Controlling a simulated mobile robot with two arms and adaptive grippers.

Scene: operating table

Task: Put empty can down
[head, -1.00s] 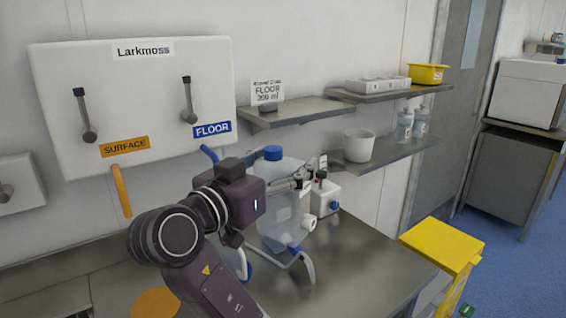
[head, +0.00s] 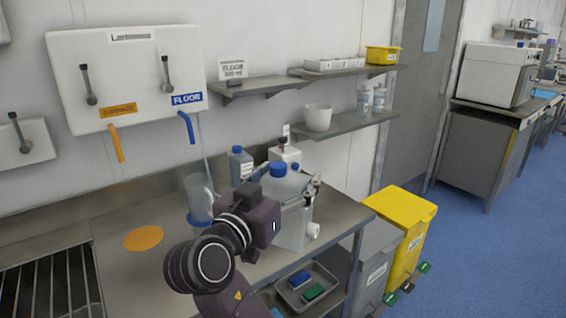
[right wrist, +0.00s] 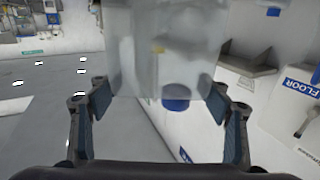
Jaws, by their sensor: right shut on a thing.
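The can is a translucent jerrycan (head: 297,222) with a blue cap and a white tap low on its side. It stands out at the counter's right end in the head view. My right gripper (head: 312,186) is shut on the can near its top, and my arm hides part of it. In the right wrist view the can (right wrist: 158,45) fills the space between the fingers, with its blue cap below. I cannot tell whether its base touches the steel counter (head: 120,275). My left gripper is out of view.
A clear jug (head: 198,188), a blue-capped bottle (head: 241,163) and a white container (head: 284,153) stand near the can. An orange disc (head: 144,238) lies on the counter, with bare steel around it. Yellow bin (head: 408,215) is right of the counter.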

